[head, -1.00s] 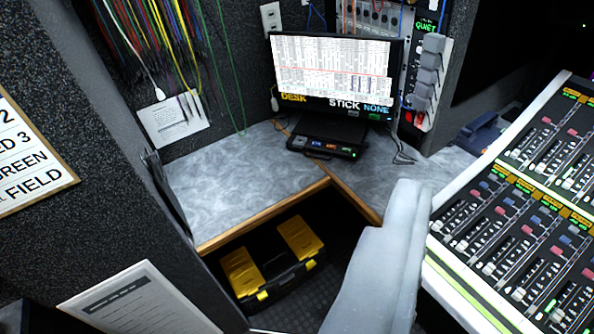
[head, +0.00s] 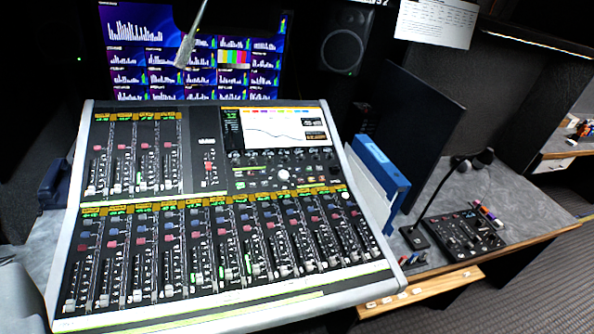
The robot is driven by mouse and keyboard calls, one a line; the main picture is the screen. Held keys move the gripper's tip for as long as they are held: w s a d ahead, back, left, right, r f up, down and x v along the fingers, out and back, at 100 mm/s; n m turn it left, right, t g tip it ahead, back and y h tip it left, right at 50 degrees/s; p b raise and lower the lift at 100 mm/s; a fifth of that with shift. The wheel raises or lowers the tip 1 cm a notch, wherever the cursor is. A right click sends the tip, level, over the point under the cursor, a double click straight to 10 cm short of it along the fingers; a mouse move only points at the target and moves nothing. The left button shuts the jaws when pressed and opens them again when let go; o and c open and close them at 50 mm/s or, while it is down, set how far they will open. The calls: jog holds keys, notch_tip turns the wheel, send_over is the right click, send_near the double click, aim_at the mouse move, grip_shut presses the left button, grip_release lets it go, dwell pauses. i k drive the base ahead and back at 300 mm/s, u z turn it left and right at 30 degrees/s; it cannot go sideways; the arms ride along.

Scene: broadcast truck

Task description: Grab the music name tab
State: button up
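Several small white tabs (head: 402,295) sit in a row along a light wooden ledge (head: 436,286) at the lower right of the mixing console. Their lettering is too small to read, so I cannot tell which one, if any, is the music name tab.
A large mixing console (head: 222,290) fills the middle and left. Right of it are blue binders (head: 384,170), a dark upright panel (head: 418,125) and a control box (head: 465,235) with a gooseneck microphone. Screens (head: 135,60) stand behind. Dark floor (head: 555,285) is open at the lower right.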

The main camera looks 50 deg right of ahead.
aim_at(316, 278)
jog(key=z, duration=2.95)
jog(key=k, duration=1.15)
jog(key=u, duration=0.5)
jog(key=i, duration=0.95)
jog(key=z, duration=0.05)
